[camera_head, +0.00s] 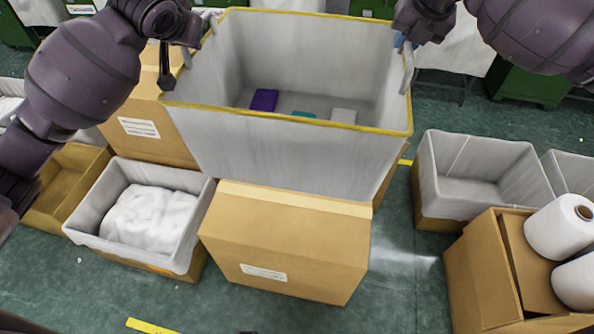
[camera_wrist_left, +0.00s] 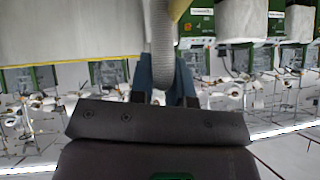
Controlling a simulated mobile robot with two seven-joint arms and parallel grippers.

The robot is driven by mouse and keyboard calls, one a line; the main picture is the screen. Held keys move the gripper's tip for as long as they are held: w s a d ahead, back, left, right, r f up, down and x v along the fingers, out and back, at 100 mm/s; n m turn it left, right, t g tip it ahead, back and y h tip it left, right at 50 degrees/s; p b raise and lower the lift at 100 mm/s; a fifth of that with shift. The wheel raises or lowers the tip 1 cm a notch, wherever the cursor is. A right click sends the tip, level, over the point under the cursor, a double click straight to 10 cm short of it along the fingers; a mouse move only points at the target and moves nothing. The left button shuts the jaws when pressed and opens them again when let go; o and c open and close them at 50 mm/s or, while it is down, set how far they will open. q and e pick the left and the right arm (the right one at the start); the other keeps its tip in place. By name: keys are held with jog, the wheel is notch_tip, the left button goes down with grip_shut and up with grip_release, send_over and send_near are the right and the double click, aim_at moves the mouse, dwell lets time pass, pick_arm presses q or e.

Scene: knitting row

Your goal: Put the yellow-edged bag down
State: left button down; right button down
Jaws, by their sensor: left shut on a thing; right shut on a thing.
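The yellow-edged bag (camera_head: 270,150) is a large, open, pale grey bag with a yellow rim, upright in the middle of the head view. Inside lie a purple block (camera_head: 264,100), a teal one (camera_head: 304,115) and a light grey one (camera_head: 343,116). My left gripper (camera_head: 188,45) is at the bag's left side; in the left wrist view its bluish fingers (camera_wrist_left: 165,78) are shut on a grey handle (camera_wrist_left: 163,40). My right gripper (camera_head: 401,40) is shut on the handle (camera_head: 407,68) at the right side. The bag's underside is hidden behind a carton.
A closed carton (camera_head: 285,245) stands right in front of the bag. Left of it is a lined box (camera_head: 88,232) with white material. Another carton (camera_head: 150,128) stands behind left. An empty lined box (camera_head: 478,165) and a carton with white rolls (camera_head: 480,285) stand right. Green floor (camera_head: 395,250) shows between.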

pick_arm(q)
jog(key=shift+w+d, duration=0.2)
jog(key=shift+d, duration=0.05)
pick_arm(e)
jog(key=shift+d, duration=0.55)
